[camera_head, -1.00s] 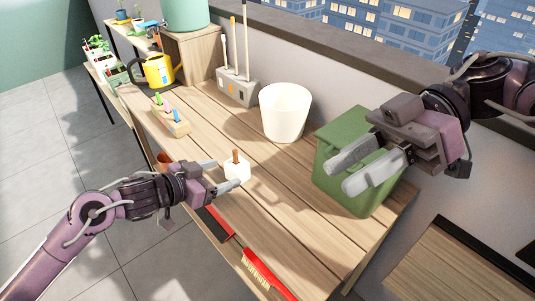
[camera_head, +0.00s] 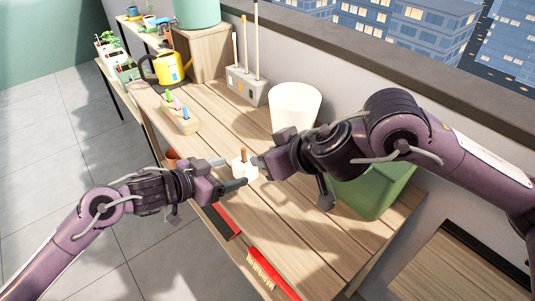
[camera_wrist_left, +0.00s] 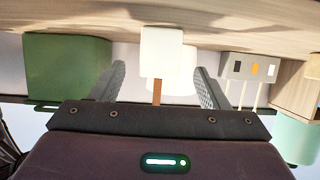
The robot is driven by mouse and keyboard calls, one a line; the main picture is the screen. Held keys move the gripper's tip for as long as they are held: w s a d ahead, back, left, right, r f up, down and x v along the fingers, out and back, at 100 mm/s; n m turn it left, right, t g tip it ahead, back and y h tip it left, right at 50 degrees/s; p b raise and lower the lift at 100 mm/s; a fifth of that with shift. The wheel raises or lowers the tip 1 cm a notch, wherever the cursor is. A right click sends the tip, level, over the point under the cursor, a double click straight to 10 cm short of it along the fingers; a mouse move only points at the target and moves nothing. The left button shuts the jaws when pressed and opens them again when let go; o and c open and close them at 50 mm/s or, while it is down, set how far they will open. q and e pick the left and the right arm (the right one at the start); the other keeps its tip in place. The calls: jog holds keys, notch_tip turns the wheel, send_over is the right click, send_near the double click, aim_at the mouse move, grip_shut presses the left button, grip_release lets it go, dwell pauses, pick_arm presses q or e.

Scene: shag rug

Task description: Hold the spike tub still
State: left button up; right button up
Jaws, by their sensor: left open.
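The spike tub, a small white block-like tub (camera_head: 244,170) with a brown spike (camera_head: 243,153) standing up from it, is on the wooden bench near its front edge. My left gripper (camera_head: 227,173) is open at its left side, with its fingers pointing at the tub. In the left wrist view, which is upside down, the white tub (camera_wrist_left: 161,42) lies ahead between the spread fingers (camera_wrist_left: 162,88). I cannot tell if they touch it. My right gripper (camera_head: 260,164) is close to the tub's right side. Its wrist hides most of its jaws.
A white bucket (camera_head: 296,104) and a green bin (camera_head: 378,192) stand behind my right arm. A red-handled brush (camera_head: 272,272) lies at the front edge.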

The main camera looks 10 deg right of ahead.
aim_at(250, 166)
pick_arm(q)
jog(key=shift+x, duration=3.95)
jog(key=shift+c, duration=0.3)
jog(key=c, duration=1)
